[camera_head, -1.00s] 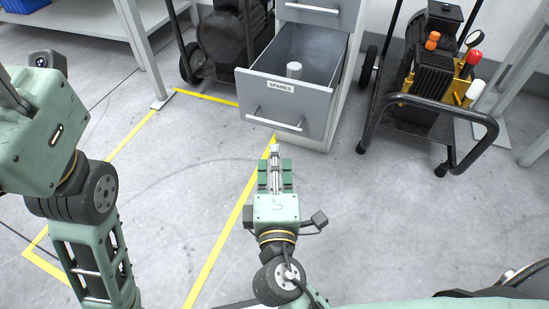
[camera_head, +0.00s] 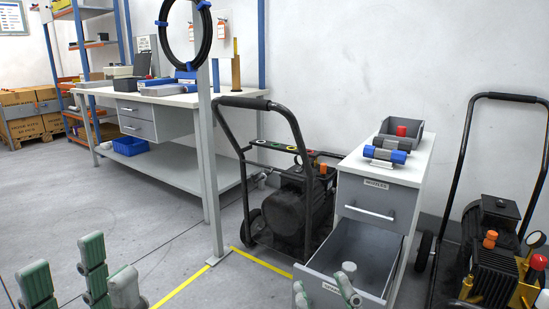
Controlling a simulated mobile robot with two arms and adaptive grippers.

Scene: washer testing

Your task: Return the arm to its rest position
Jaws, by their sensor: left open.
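My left gripper (camera_head: 80,272) shows at the bottom left of the head view, its green fingers pointing up and spread apart over bare floor. It is open with nothing between the fingers. Only the fingertips of my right gripper (camera_head: 324,291) show at the bottom edge, in front of the open SPARES drawer (camera_head: 325,290). The rest of it is below the picture, and I cannot tell whether it is open or shut. A pale cylinder (camera_head: 349,268) shows just above one right fingertip, at the drawer.
The grey drawer cabinet (camera_head: 345,190) stands close ahead, its lower drawer pulled out. A black compressor cart (camera_head: 300,200) is left of it, and a pump trolley (camera_head: 495,250) is right. A workbench (camera_head: 180,95) stands at the back left. The floor on the left (camera_head: 110,215) is clear.

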